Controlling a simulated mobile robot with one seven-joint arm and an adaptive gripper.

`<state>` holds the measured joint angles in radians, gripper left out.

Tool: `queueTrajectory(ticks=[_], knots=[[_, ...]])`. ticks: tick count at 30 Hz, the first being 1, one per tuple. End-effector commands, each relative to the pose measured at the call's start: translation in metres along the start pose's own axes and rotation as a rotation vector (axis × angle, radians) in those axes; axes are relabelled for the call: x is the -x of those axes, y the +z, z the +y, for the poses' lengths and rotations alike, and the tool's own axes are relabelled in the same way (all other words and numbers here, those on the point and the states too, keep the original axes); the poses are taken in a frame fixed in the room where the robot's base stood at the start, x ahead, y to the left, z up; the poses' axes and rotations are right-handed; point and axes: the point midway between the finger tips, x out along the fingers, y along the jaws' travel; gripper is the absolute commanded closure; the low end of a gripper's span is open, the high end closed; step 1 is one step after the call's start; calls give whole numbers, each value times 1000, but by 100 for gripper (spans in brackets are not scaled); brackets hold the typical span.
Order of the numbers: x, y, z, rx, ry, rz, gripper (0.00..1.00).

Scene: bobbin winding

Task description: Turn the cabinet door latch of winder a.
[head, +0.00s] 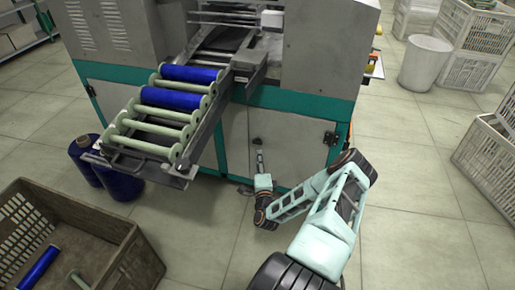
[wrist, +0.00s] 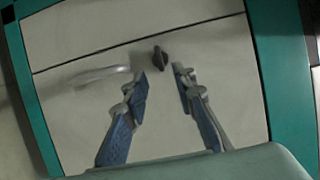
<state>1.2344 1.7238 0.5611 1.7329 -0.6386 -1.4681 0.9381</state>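The winder (head: 320,50) is a grey machine with a teal frame and pale cabinet doors low on its front. In the wrist view the door latch (wrist: 160,58) is a small dark knob on a pale cabinet door (wrist: 70,125), close to a dark seam. My gripper (head: 259,153) is low in front of the cabinet in the head view. In the wrist view my gripper (wrist: 161,77) is open and empty, its blue-padded fingers either side of the line to the latch. The latch shows just beyond the fingertips; contact cannot be seen. The latch is not clear in the head view.
A sloped rack (head: 150,125) with blue bobbins juts out left of my gripper. Blue thread cones (head: 120,180) stand under it. A brown crate (head: 120,255) is at lower left. White crates (head: 490,160) stand at right; floor between is clear.

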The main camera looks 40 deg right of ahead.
Motion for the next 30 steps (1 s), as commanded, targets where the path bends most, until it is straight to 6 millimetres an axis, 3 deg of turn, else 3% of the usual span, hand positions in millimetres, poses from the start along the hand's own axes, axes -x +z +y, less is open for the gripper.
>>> queueTrajectory(ticks=[6,12,24,30], knots=[[-44,0,3,2,-2,-1,75],[-70,0,2,1,0,-1,75],[-78,0,0,1,1,-1,75],[-78,0,0,1,1,-1,96]])
